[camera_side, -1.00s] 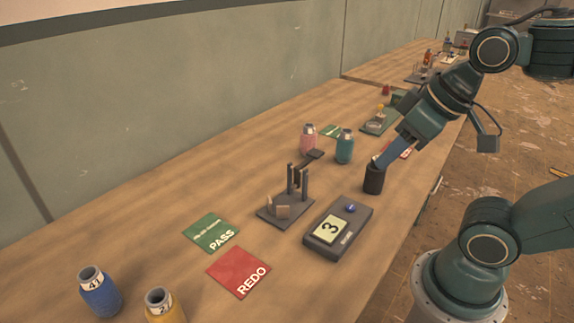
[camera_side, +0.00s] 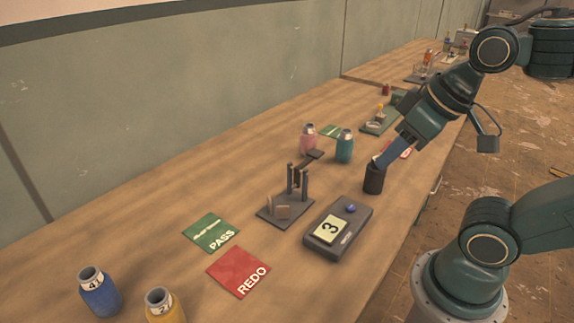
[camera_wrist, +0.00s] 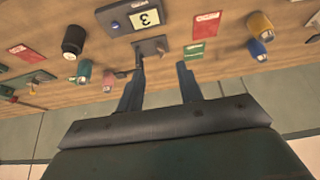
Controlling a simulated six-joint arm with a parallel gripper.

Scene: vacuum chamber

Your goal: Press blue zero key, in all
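A dark box (camera_side: 322,245) with a pale display reading "3" (camera_side: 331,228) stands on the table. A blue round key (camera_side: 351,208) sits on its top beside the display; any mark on the key is too small to read. The box is at the top of the wrist view (camera_wrist: 105,20). My gripper (camera_side: 381,162) is up and right of the box in the side view, its fingers overlapping a black cylinder (camera_side: 374,183). In the wrist view, the fingers (camera_wrist: 161,66) are apart with nothing held, and the cylinder (camera_wrist: 73,40) lies left of them. Nothing touches the key.
A small stand with upright posts (camera_side: 286,211) is left of the box. A green PASS card (camera_side: 211,233) and red REDO card (camera_side: 238,272) lie nearer. Blue (camera_side: 100,295), yellow (camera_side: 163,308), pink (camera_side: 308,140) and teal (camera_side: 345,147) bottles stand about. Bare table lies between box and cylinder.

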